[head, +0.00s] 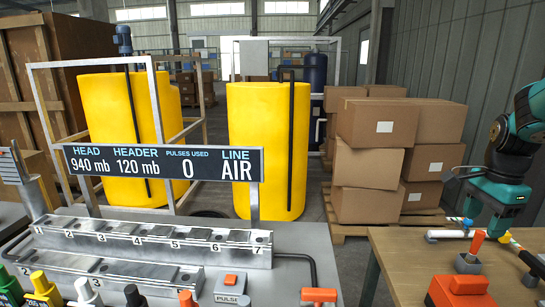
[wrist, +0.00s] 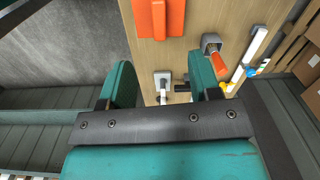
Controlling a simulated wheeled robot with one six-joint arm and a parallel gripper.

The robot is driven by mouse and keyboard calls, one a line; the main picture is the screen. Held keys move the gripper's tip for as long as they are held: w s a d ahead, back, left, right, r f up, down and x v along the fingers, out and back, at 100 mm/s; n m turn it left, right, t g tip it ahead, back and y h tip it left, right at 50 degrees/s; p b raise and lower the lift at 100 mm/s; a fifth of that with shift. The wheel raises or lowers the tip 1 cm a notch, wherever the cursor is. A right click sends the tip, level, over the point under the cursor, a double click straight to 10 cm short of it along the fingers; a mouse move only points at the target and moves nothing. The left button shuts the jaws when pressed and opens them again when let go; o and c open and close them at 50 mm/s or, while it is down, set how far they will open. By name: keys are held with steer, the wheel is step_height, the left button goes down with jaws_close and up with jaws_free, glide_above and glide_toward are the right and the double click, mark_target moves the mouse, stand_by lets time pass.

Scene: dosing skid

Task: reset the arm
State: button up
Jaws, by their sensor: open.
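My arm with its teal gripper (head: 486,216) is at the right edge of the head view, pointing down over the wooden table (head: 408,262). In the wrist view the two teal fingers of my gripper (wrist: 162,80) stand wide apart. Nothing is held between them. Below and beyond the fingers are a small grey-white fitting (wrist: 162,80) and a grey block with an orange handle (wrist: 213,48). The orange-handled piece also shows in the head view (head: 476,242), just under the gripper. I cannot tell the exact clearance.
An orange block (head: 460,290) and a white pipe with a blue part (head: 450,233) lie on the table. A metal rack (head: 150,237) with numbered slots, a display reading LINE AIR (head: 160,165), coloured-top bottles and an orange PULSE button (head: 231,280) are left. Cardboard boxes (head: 377,123) stand behind.

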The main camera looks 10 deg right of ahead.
steer(key=s+a+r+n+y, duration=0.1)
steer(key=a+r+n, duration=0.2)
steer(key=a+n, duration=1.2)
steer(key=s+a+n+y, duration=0.1)
steer(key=s+a+n, duration=0.4)
steer(key=a, duration=0.5)
steer(key=s+a+r+n+y, duration=0.1)
steer(key=s+a+n+y, duration=0.1)
steer(key=s+a+n, duration=0.4)
steer(key=s+a, duration=0.4)
steer(key=shift+a+r, duration=0.15)
steer(key=shift+a, duration=0.2)
